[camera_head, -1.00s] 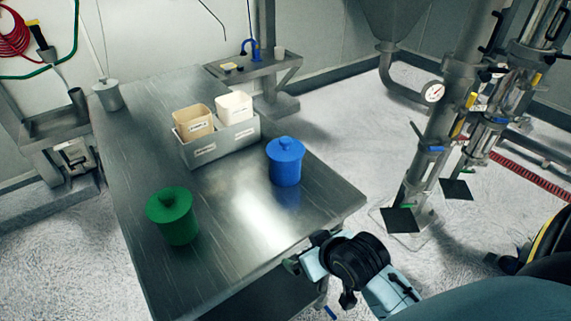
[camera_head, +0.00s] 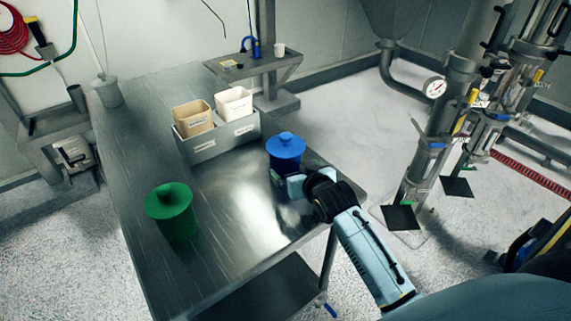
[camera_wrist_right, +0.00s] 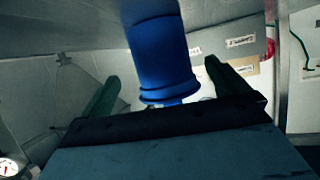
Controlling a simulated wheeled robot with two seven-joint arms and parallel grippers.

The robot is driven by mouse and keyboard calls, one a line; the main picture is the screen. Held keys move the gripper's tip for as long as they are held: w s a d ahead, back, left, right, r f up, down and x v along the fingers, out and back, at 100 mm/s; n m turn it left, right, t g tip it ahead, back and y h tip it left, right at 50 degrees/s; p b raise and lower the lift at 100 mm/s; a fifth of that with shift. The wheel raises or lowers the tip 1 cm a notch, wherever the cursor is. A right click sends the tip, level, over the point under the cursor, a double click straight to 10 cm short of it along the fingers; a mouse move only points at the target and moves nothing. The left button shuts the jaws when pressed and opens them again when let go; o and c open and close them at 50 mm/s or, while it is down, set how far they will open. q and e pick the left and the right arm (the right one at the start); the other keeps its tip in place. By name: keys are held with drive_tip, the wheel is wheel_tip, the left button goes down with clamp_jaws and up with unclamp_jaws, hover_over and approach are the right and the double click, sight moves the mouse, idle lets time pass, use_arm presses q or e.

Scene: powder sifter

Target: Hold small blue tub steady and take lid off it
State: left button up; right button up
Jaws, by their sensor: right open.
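The small blue tub (camera_head: 287,164) stands upright near the right edge of the steel table, with its knobbed blue lid (camera_head: 286,145) on. My right gripper (camera_head: 286,176) is open at the tub's near side, low against its body. In the right wrist view the tub (camera_wrist_right: 155,40) appears upside down, its lid (camera_wrist_right: 168,88) toward the bottom, between the two spread green fingers of my right gripper (camera_wrist_right: 160,74). Contact between the fingers and the tub cannot be told. The tub's lower front is partly hidden by the gripper. My left gripper is not in view.
A green lidded tub (camera_head: 174,215) stands on the table (camera_head: 222,240) at front left. A metal tray (camera_head: 218,140) with two bins is behind. A grey pot (camera_head: 108,92) stands at the far left corner. The table's middle is clear.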

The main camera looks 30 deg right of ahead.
sight(287, 138)
drive_tip(key=shift+b+x, duration=0.45)
drive_tip(key=shift+x, duration=2.65)
drive_tip(key=shift+a, duration=0.1)
drive_tip(key=shift+r, duration=0.1)
drive_tip(key=c, duration=1.1)
drive_tip(key=shift+o, duration=0.2)
wheel_tip(287, 138, up, 10)
drive_tip(key=shift+r+p, duration=0.1)
drive_tip(key=shift+p, duration=0.8)
